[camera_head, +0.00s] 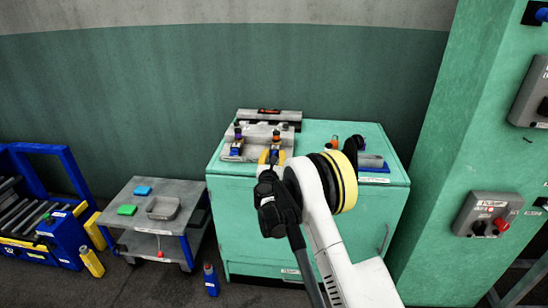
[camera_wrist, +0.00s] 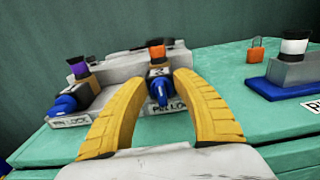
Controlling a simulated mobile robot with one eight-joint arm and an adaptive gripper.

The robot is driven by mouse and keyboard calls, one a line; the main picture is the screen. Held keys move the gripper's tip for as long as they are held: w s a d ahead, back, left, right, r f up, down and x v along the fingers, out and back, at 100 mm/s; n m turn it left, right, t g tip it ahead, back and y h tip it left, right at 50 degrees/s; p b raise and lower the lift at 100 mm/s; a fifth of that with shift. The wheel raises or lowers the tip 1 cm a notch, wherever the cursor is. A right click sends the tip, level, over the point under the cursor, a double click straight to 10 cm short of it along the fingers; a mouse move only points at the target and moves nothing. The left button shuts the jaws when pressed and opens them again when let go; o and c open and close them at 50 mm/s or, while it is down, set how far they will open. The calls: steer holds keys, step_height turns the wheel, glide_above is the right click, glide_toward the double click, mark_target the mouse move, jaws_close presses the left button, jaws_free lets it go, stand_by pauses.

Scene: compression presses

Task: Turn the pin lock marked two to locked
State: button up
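Two pin locks sit side by side on a grey block on the green cabinet. In the wrist view the left pin lock (camera_wrist: 80,88) has a purple top and a blue handle slanting down and left. The right pin lock (camera_wrist: 158,74) has an orange top and a blue handle (camera_wrist: 160,93) pointing toward me. Their front labels show "PIN LOCK", but I cannot read a number on either. My gripper (camera_wrist: 158,84) is open, its yellow fingers on either side of the right lock's handle, with gaps visible. In the head view my gripper (camera_head: 271,158) is in front of this lock.
An orange padlock (camera_wrist: 256,50) and a grey block on a blue base (camera_wrist: 290,75) stand to the right on the cabinet top (camera_wrist: 215,65). A grey cart (camera_head: 130,219) stands left of the cabinet. A green panel with switch boxes (camera_head: 488,215) rises at right.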

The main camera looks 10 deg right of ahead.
steer(key=shift+c, duration=0.5)
jaws_close()
steer(key=m, duration=0.4)
steer(key=shift+s+d+m, duration=0.1)
steer(key=shift+d+m, duration=0.15)
steer(key=shift+m, duration=0.05)
steer(key=m, duration=0.4)
steer(key=shift+d+f+m, duration=0.15)
steer(key=shift+d+m, duration=0.05)
steer(key=shift+m, duration=0.1)
steer(key=m, duration=0.4)
steer(key=shift+d+f+m, duration=0.1)
steer(key=shift+f+m, duration=0.1)
steer(key=shift+m, duration=0.1)
steer(key=shift+f+m, duration=0.2)
steer(key=shift+m, duration=1.9)
